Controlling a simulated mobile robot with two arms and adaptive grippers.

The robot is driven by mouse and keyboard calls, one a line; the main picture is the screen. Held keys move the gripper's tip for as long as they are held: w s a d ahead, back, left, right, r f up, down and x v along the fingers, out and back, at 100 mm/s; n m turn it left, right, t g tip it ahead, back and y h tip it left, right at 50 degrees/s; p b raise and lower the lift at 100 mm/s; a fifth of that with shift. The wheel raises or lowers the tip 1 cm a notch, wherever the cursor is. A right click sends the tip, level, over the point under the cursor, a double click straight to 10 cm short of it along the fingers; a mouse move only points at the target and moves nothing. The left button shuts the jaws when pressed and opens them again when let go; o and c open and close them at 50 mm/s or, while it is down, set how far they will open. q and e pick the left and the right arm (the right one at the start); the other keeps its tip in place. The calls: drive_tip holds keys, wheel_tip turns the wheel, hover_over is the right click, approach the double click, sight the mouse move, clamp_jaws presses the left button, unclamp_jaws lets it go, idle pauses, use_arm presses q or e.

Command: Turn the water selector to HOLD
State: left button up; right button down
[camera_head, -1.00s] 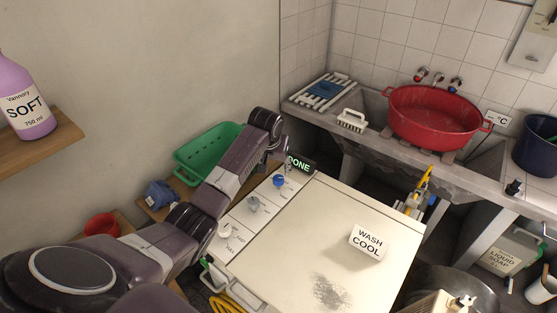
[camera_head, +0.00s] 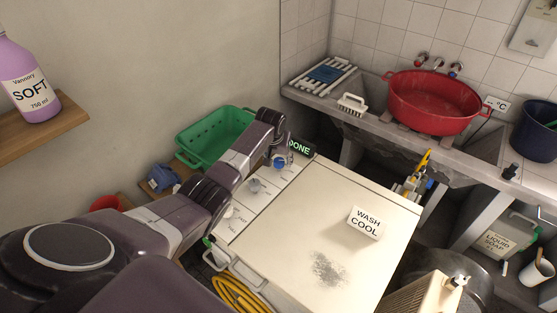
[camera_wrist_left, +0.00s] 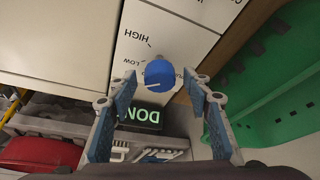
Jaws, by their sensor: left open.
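A blue round knob (camera_head: 279,162) with a white pointer line sits on the white control strip of the washing machine, beside the green-lit DONE sign (camera_head: 300,148). In the left wrist view the knob (camera_wrist_left: 158,72) lies between the fingers of my left gripper (camera_wrist_left: 160,88); the words HIGH and LOW are printed near it, upside down. Whether HOLD is marked there, I cannot read. My left gripper (camera_head: 281,153) is open around the knob; I cannot tell whether its pads touch it. My right gripper does not show.
Grey and white knobs (camera_head: 256,186) follow along the strip. A green basket (camera_head: 213,140) stands at the left, close to my left arm.

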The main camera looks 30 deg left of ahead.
use_arm(q)
drive_tip(key=shift+w, duration=0.1)
drive_tip(key=c, duration=1.1)
drive_tip(key=shift+c, duration=0.2)
